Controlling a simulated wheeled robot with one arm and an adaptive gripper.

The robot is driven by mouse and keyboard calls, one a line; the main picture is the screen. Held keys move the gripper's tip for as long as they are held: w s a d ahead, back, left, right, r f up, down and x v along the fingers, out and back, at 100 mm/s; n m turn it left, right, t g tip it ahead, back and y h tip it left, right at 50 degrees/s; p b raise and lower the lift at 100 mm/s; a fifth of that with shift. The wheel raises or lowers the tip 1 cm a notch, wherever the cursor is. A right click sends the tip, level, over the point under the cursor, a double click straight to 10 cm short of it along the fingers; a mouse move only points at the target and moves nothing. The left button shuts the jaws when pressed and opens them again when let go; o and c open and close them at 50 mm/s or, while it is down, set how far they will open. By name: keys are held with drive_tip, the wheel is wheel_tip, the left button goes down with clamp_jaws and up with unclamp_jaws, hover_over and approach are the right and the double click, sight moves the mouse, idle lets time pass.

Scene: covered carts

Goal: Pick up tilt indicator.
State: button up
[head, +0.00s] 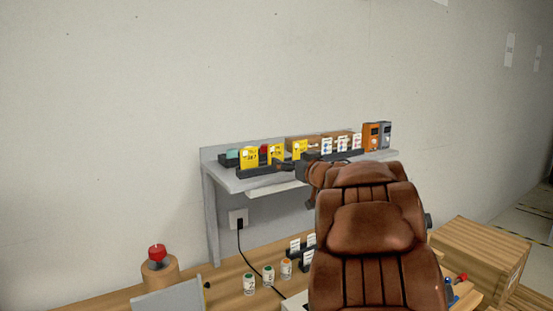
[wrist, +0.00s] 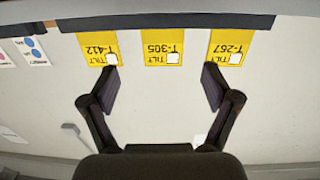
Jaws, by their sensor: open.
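Three yellow tilt indicators stand in a dark rack on the grey shelf. In the wrist view, upside down, they are T-412 (wrist: 101,48), T-305 (wrist: 163,47) and T-267 (wrist: 231,47). The head view shows yellow tags at the left (head: 249,158), middle (head: 276,153) and right (head: 299,149). My gripper (wrist: 161,80) is open and empty, with its fingers spread around the line to T-305. T-305 lies centred between the fingertips, just beyond them. The fingertips appear near the lower edges of T-412 and T-267 in the picture. In the head view my gripper (head: 283,165) is small and dark at the shelf front.
White cards with coloured dots (head: 327,146) stand right of the tags. Orange (head: 371,136) and grey (head: 385,134) devices stand at the shelf's right end. Below, the wooden bench holds small jars (head: 249,284) and a red button (head: 156,253). My arm hides part of the bench.

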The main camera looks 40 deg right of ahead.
sight(276, 154)
drive_tip(key=shift+y, duration=0.4)
drive_tip(key=shift+w+d+r+p, duration=0.1)
drive_tip(key=shift+w+p, duration=0.45)
drive_tip(key=shift+w, duration=1.15)
drive_tip(key=shift+w+d+p, duration=0.1)
drive_tip(key=shift+w+p, duration=0.45)
drive_tip(key=shift+w, duration=1.7)
drive_tip(key=shift+c, duration=0.4)
drive_tip(key=c, duration=0.9)
